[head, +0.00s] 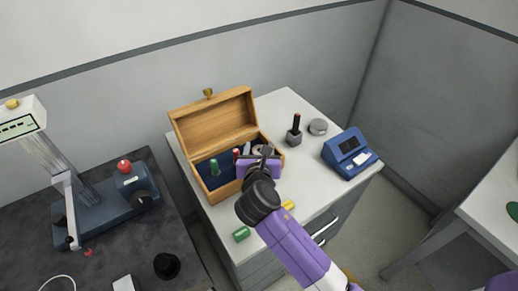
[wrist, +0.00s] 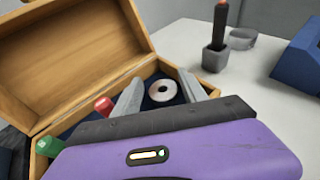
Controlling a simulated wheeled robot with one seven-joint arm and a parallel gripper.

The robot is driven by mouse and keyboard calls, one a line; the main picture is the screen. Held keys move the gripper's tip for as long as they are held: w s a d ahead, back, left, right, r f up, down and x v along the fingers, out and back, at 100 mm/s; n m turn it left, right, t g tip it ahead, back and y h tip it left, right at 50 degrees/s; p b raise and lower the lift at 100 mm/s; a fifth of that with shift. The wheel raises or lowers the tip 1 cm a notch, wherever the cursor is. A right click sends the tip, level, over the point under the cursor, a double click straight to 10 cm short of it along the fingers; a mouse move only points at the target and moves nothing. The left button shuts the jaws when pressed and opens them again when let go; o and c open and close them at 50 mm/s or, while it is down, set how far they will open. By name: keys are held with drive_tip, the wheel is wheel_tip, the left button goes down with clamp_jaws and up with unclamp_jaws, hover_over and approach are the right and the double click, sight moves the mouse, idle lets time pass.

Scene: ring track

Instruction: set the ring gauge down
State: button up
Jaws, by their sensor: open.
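The ring gauge (wrist: 162,90), a silver ring with a dark centre hole, lies in the right part of the open wooden box (wrist: 82,97) on its dark blue lining. My gripper (wrist: 161,79) is open above the box, with one grey finger on each side of the ring in the wrist view. I see a gap between the ring and the fingers. In the head view my gripper (head: 264,152) covers most of that part of the box, and only a bit of the ring (head: 259,149) shows.
Green-handled (head: 214,167) and red-handled (head: 236,154) gauges stand in the box's left part. Its raised lid (head: 215,122) stands behind. A black-topped tool in a grey block (head: 293,138), a grey disc (head: 318,127) and a blue readout (head: 349,154) are to the right.

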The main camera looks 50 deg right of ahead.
drive_tip(key=r+v, duration=0.1)
drive_tip(key=v, duration=1.1)
